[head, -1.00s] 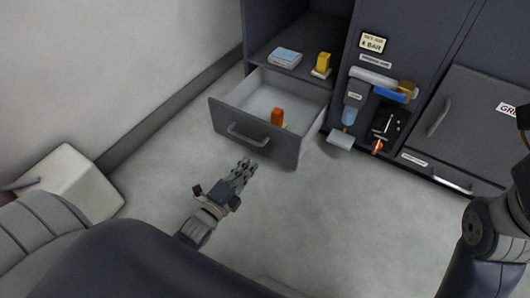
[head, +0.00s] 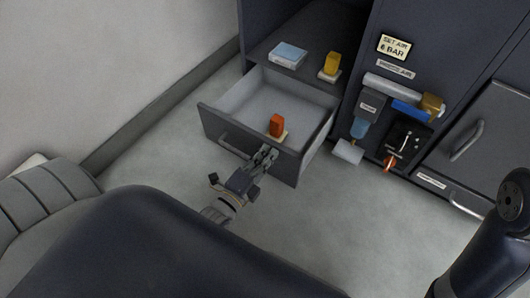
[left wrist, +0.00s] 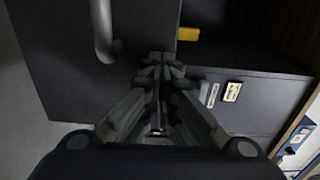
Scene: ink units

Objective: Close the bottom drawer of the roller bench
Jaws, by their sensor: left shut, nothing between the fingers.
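The bottom drawer (head: 255,158) of the roller bench (head: 300,15) stands pulled out in the head view, with a grey bar handle (head: 235,148) on its dark front. An orange object (head: 277,124) on a pale base is inside it. My left gripper (head: 268,153) is shut and empty at the drawer front, right of the handle; whether it touches cannot be told. In the left wrist view the fingers (left wrist: 160,62) point at the dark drawer front (left wrist: 65,70), with the handle (left wrist: 103,30) to their left. My right gripper is out of view.
A blue-white box (head: 287,54) and a yellow object (head: 331,65) sit on the shelf above the drawer. Air fittings (head: 358,125) and a closed grey door (head: 478,140) are to the right. The floor (head: 320,225) in front is clear.

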